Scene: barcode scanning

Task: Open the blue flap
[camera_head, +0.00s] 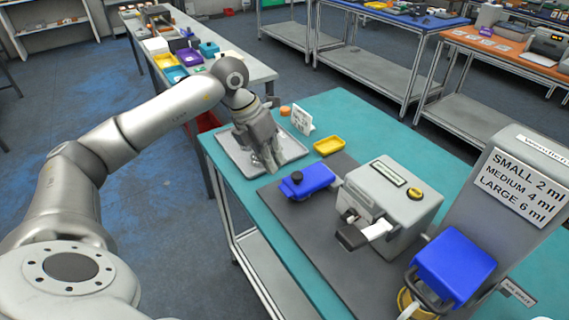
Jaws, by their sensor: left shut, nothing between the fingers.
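A blue box-like cover (456,265) sits low on the front of the grey dispenser (520,190) at the right, and it looks closed. A second blue piece (309,182) with a black knob lies on the dark mat, left of the grey printer-like machine. I cannot tell for sure which of the two is the flap. My left gripper (271,166) points down over the grey tray (293,150), to the left of both blue pieces and apart from them. It is shut and empty. My right gripper is not in view.
The grey machine (392,200) with a white label strip stands on the dark mat (305,220). A yellow tray (329,146) and a small white sign (302,120) stand near the metal tray. The teal table (385,125) is clear behind the machine.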

